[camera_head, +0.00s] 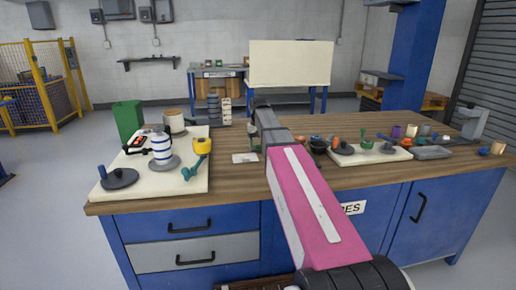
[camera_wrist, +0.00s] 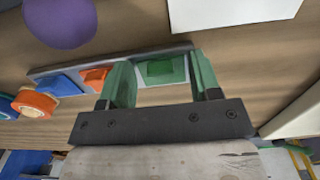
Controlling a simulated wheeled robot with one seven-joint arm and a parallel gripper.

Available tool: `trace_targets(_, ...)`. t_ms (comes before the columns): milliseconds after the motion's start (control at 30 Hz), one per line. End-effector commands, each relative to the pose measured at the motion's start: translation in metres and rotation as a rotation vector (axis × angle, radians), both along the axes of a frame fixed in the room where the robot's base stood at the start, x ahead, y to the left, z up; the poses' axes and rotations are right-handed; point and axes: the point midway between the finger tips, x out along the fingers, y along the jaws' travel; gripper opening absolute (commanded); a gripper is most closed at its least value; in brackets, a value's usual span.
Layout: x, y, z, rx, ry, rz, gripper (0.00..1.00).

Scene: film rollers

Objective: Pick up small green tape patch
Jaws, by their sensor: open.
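The small green tape patch (camera_wrist: 160,71) shows in the wrist view on a pale piece at the right end of a thin grey strip (camera_wrist: 112,56). A blue patch (camera_wrist: 60,84) and an orange patch (camera_wrist: 97,76) lie to its left on the strip. My gripper (camera_wrist: 161,60) is open, with its two green fingers apart on either side of the green patch. Nothing is visibly held, and I cannot tell whether the fingers touch the strip. In the head view my arm reaches over the wooden bench (camera_head: 240,183), and I cannot make out the green patch there.
In the wrist view an orange ring (camera_wrist: 36,104) and a purple round thing (camera_wrist: 60,20) lie to the left, and a white sheet (camera_wrist: 235,8) lies beyond. In the head view a cream board (camera_head: 196,184) with jars stands left; several small items crowd another board (camera_head: 372,156) right.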

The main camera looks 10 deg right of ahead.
Motion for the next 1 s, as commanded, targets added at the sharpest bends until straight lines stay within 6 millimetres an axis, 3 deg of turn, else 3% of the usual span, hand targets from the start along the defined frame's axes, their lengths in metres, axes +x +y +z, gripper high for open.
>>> trace_targets(233,0.000,0.000,-0.003,0.000,0.000,0.000,0.57)
trace_targets(300,0.000,0.000,-0.003,0.000,0.000,0.000,0.39)
trace_targets(333,0.000,0.000,-0.003,0.000,0.000,0.000,0.38)
trace_targets(367,0.000,0.000,-0.003,0.000,0.000,0.000,0.29)
trace_targets(400,0.000,0.000,-0.003,0.000,0.000,0.000,0.13)
trace_targets(800,0.000,0.000,-0.001,0.000,0.000,0.000,0.13)
trace_targets(1000,0.000,0.000,0.011,0.000,0.000,0.000,0.13)
